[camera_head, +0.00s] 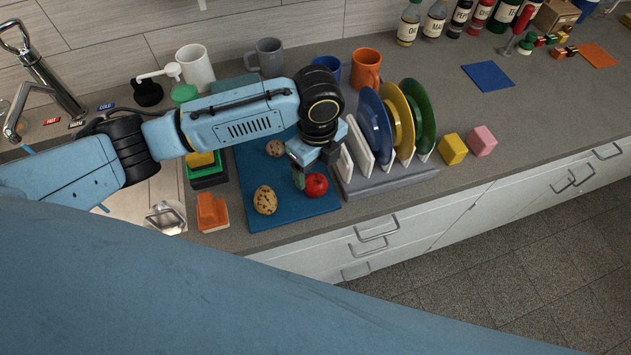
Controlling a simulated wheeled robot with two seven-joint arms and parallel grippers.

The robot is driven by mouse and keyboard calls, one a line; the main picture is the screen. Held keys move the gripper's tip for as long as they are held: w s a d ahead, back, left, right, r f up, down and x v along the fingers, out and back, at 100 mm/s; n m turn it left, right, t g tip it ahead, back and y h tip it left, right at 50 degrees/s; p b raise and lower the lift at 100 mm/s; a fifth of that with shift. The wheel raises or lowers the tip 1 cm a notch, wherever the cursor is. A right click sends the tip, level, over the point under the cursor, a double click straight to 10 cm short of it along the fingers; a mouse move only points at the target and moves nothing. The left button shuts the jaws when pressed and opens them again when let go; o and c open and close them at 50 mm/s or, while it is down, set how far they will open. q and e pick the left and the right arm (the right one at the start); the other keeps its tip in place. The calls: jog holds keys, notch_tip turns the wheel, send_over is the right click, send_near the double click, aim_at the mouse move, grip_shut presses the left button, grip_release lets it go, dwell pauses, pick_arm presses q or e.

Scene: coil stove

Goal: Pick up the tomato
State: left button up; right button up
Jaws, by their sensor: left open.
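The red tomato (317,186) sits on the right part of a blue cutting board (285,213). My left gripper (304,180) points down at the tomato's left side, with a greenish finger beside it. The jaws are open. The arm hides part of the gripper, and I cannot tell whether the finger touches the tomato. My right gripper is not in view.
A dish rack (385,183) with coloured plates stands close to the right of my gripper.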

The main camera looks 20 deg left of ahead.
aim_at(315, 179)
pick_arm(q)
jog(key=shift+f, duration=0.65)
jog(key=f, duration=0.4)
jog(key=shift+s+a+f, duration=0.1)
jog(key=shift+a+f, duration=0.1)
jog(key=shift+f, duration=0.2)
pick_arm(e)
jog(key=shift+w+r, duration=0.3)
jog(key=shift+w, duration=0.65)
pick_arm(q)
jog(key=shift+c, duration=0.4)
jog(key=c, duration=1)
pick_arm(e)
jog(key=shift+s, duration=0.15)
